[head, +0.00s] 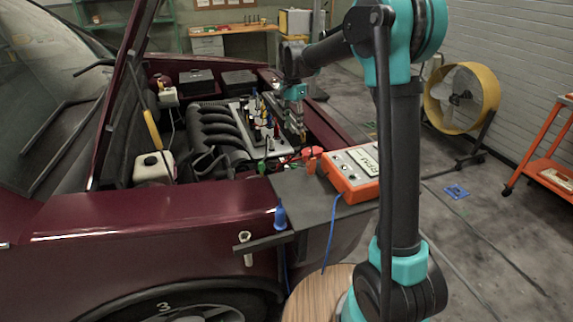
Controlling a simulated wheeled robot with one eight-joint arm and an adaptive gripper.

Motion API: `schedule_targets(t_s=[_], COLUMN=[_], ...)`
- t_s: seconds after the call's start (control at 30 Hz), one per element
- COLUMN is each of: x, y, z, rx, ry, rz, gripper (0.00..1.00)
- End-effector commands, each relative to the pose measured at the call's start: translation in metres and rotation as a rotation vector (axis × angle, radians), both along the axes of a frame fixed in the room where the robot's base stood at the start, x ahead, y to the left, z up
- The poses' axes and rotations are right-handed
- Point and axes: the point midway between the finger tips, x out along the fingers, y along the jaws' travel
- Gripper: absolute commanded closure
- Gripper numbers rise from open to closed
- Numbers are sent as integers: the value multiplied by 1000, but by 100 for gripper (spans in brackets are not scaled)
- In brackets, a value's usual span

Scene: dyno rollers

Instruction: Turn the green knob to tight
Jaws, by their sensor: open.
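My gripper (298,124) hangs over the open engine bay of the dark red car, at the bay's right side. It points down, is open, and shows nothing held between its fingers. A small green part (262,166) is at the front of the engine, below and left of my gripper and apart from it. It is too small to tell whether it is the green knob or how it is turned. Several small coloured parts (262,122) stand in a row along the engine, close to the left of my gripper.
An orange tester box (352,172) rests on a dark mat (318,204) over the fender. A blue cable (330,232) hangs from it. The raised hood's edge (118,85) bounds the bay. A yellow fan (462,97) and an orange cart (545,150) stand at right.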

Motion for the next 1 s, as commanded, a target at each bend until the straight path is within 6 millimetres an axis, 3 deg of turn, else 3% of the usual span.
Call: schedule_targets(t_s=[0.17, 0.7, 1.0], x=[-1, -4, -5], y=[-1, -4, -5], z=[-24, -130, -165], rx=[0, 1, 1], ry=[0, -1, -1], rz=[0, 0, 0], gripper=[56, 56, 56])
